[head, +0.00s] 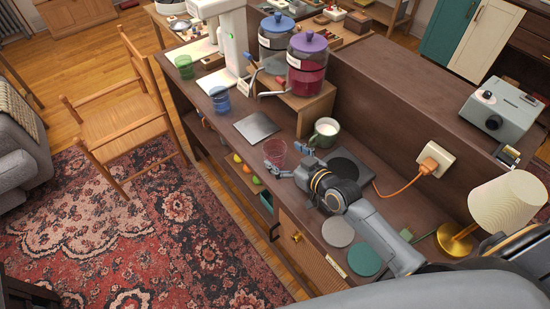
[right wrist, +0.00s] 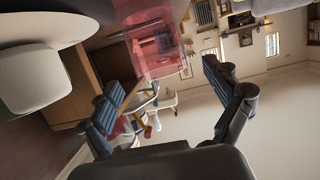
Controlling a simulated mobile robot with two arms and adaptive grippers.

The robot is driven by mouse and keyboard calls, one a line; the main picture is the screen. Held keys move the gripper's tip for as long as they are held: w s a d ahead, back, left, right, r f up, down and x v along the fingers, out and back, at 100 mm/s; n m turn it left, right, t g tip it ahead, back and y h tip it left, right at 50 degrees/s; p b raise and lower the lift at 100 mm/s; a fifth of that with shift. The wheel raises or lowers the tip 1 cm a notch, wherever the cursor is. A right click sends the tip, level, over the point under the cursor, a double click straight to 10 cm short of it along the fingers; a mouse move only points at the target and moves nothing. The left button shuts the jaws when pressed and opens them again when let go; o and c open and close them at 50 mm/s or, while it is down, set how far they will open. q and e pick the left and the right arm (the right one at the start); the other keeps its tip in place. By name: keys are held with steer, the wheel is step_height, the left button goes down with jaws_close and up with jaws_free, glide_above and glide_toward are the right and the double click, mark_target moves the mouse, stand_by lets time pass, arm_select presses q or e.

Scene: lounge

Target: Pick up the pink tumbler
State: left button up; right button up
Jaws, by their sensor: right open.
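The pink tumbler (head: 275,152) is see-through and stands upright on the dark wood counter, near its front edge. My right gripper (head: 291,162) is open and empty close beside it, its fingers pointing toward the tumbler. In the right wrist view the tumbler (right wrist: 150,40) shows just beyond the fingertips of the open right gripper (right wrist: 164,76), with nothing between the fingers. I cannot tell whether a fingertip touches it. My left gripper is not in view.
A dark green mug (head: 325,131) with a pale drink stands just behind my right gripper. A grey metal plate (head: 256,127) lies left of the tumbler, with a blue tumbler (head: 220,99) and a green tumbler (head: 184,67) farther left. Drink dispensers stand on a wooden riser (head: 307,108).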

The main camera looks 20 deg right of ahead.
mark_target(267, 144)
steer(key=shift+p+x, duration=0.35)
steer(key=shift+x, duration=1.8)
steer(key=shift+w+a+f, duration=0.1)
steer(key=shift+w+f, duration=0.05)
steer(key=shift+w, duration=0.05)
steer(key=shift+s, duration=0.1)
steer(key=shift+c, duration=0.2)
steer(key=c, duration=1.4)
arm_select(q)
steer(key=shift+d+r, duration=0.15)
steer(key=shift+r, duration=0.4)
arm_select(e)
steer(key=shift+c, duration=0.2)
